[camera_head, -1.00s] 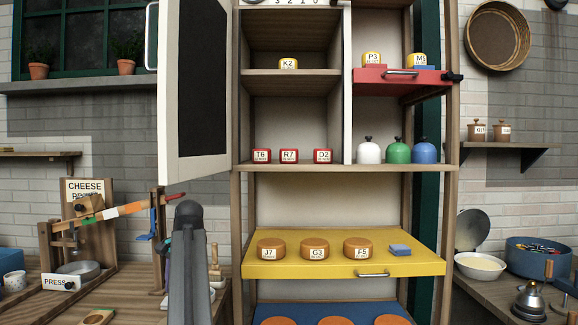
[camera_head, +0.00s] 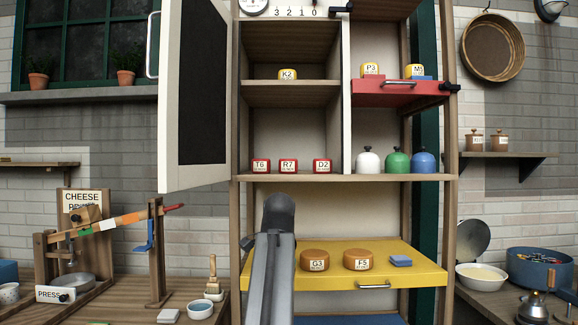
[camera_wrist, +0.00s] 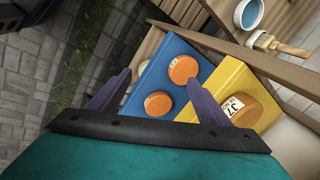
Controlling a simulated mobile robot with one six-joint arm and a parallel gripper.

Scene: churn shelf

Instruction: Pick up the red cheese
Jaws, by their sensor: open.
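Three small red cheeses with white labels stand in a row on the lower cupboard shelf in the head view: T6 (camera_head: 261,166), R7 (camera_head: 289,166) and D2 (camera_head: 322,166). My arm rises in front of the shelf unit, its top below this row. In the wrist view my gripper (camera_wrist: 160,76) is open, its two purple fingers apart with nothing held between them. It faces the yellow drawer (camera_wrist: 222,72) and the blue drawer (camera_wrist: 148,72), with orange cheeses on both. No red cheese shows in the wrist view.
An open white door (camera_head: 194,95) stands left of the cupboard. Right of the red cheeses, beyond a divider, are white (camera_head: 368,160), green (camera_head: 397,160) and blue (camera_head: 424,160) bell-shaped things. A red drawer (camera_head: 405,95) juts out above them. The yellow drawer juts out below.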

